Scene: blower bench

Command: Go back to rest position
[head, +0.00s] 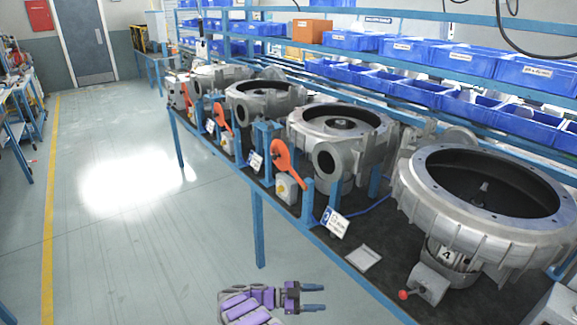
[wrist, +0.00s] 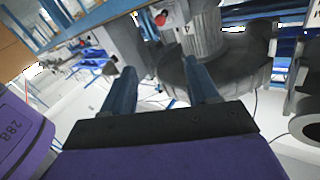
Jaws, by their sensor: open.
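My gripper (head: 313,297) is at the bottom centre of the head view, beside the front edge of the blower bench (head: 262,228). Its two blue fingers point right and are apart, with nothing between them. The wrist view also shows my gripper (wrist: 163,88), open and empty. Behind the fingers there, a grey blower (wrist: 212,75) and a red knob (wrist: 161,18) appear. My purple arm (head: 247,305) is folded low in the head view.
Several grey blowers (head: 480,195) stand in a row on the bench, with orange levers (head: 285,160) at its front. A red-knobbed valve box (head: 428,285) sits near the right. Blue bins (head: 470,57) fill shelves behind. The floor (head: 130,190) left of the bench is clear.

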